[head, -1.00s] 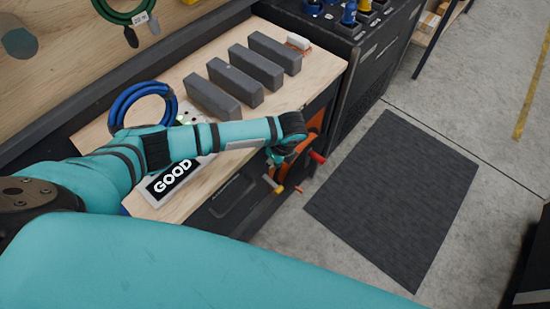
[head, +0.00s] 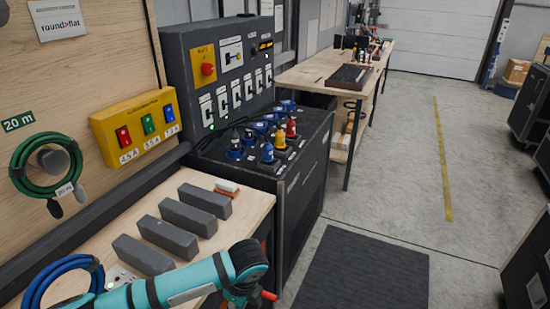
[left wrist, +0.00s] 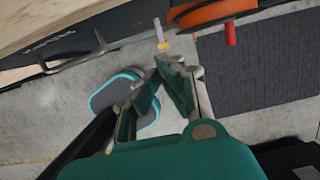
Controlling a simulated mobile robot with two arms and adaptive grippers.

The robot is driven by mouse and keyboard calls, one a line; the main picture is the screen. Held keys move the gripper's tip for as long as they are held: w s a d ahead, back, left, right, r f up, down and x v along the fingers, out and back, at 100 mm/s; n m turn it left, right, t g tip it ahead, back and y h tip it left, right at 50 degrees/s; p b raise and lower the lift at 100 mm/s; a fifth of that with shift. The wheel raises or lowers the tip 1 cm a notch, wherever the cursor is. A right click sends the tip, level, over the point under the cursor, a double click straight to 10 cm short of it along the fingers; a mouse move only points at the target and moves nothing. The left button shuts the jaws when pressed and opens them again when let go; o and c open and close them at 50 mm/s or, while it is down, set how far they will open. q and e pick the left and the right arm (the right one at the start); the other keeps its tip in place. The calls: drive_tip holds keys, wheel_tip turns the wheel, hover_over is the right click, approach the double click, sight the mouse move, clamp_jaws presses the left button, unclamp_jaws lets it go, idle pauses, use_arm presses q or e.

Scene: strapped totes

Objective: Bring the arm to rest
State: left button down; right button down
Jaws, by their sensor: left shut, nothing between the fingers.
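My left arm (head: 185,284) shows at the bottom of the head view. It is teal with dark bands and reaches in over the near end of the wooden bench (head: 238,208). Its wrist is bent down at the bench's right edge, and its gripper is mostly cut off by the bottom of the frame. In the left wrist view the left gripper (left wrist: 162,68) has its fingertips together with nothing between them, above the concrete floor. My right gripper is in neither view.
Several grey blocks (head: 188,216) lie in a row on the bench, beside a blue cable coil (head: 62,268). A black cabinet (head: 305,160) with coloured connectors stands beyond. A dark mat (head: 362,272) lies on open floor to the right.

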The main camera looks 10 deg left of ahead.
use_arm(q)
drive_tip(key=s+d+f+n+h, duration=0.1)
drive_tip(key=s+d+n+h, duration=0.45)
drive_tip(key=s+d, duration=0.4)
drive_tip(key=s+a+r+n+t+y, duration=0.1)
drive_tip(key=s+a+n+t+y, duration=0.2)
drive_tip(key=s+a+n, duration=1)
wheel_tip(320, 180, down, 28)
drive_tip(key=a+n+g, duration=0.1)
drive_tip(key=a+g, duration=0.1)
drive_tip(key=a, duration=0.1)
drive_tip(key=s+a+f+g, duration=0.1)
drive_tip(key=s+a+f, duration=0.1)
drive_tip(key=s+f, duration=1.2)
drive_tip(key=shift+s+a+f, duration=0.15)
drive_tip(key=shift+s+a, duration=0.2)
drive_tip(key=shift+s, duration=0.85)
